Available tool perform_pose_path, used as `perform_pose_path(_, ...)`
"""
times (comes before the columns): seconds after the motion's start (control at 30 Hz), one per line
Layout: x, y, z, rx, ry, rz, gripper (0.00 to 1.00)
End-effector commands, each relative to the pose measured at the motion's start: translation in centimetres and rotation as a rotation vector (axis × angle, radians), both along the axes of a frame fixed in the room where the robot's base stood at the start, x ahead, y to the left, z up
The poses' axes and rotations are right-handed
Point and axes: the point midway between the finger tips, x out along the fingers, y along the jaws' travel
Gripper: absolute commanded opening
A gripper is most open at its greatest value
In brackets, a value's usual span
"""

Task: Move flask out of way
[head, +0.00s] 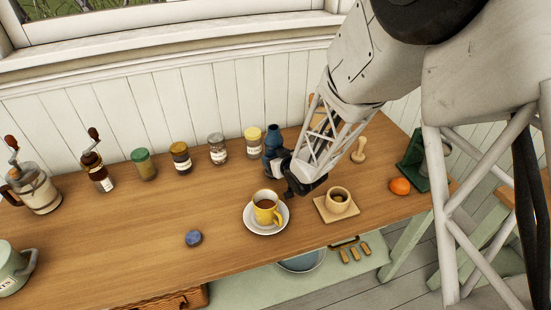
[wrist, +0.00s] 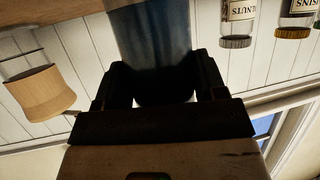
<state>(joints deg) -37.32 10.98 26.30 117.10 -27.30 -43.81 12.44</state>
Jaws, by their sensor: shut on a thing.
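A dark blue flask (head: 272,137) with a narrow neck stands out near the back of the wooden counter, right of the yellow-lidded jar. My gripper (head: 283,168) is shut on it, reaching in from the right. In the wrist view the flask (wrist: 155,40) fills the space between the two dark fingers of my gripper (wrist: 160,78). The flask's lower part is partly hidden by my gripper in the head view. I cannot tell whether its base touches the counter.
A yellow cup (head: 266,208) on a white saucer (head: 250,223) stands just in front. A small cup (head: 338,200) on a wooden coaster (head: 326,214) and an orange (head: 400,186) are to the right. Several jars line the back left.

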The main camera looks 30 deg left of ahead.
Motion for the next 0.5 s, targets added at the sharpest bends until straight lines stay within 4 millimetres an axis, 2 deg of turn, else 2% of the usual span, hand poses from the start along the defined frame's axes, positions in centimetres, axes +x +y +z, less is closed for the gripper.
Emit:
perform_pose_path(0.37,0.03,0.03,-0.2,0.001,-0.001,0.0,0.18)
perform_pose_path(0.4,0.0,0.0,-0.26,0.0,0.0,0.0,0.69)
perform_pose_path(0.5,0.0,0.0,-0.24,0.0,0.0,0.0,0.85)
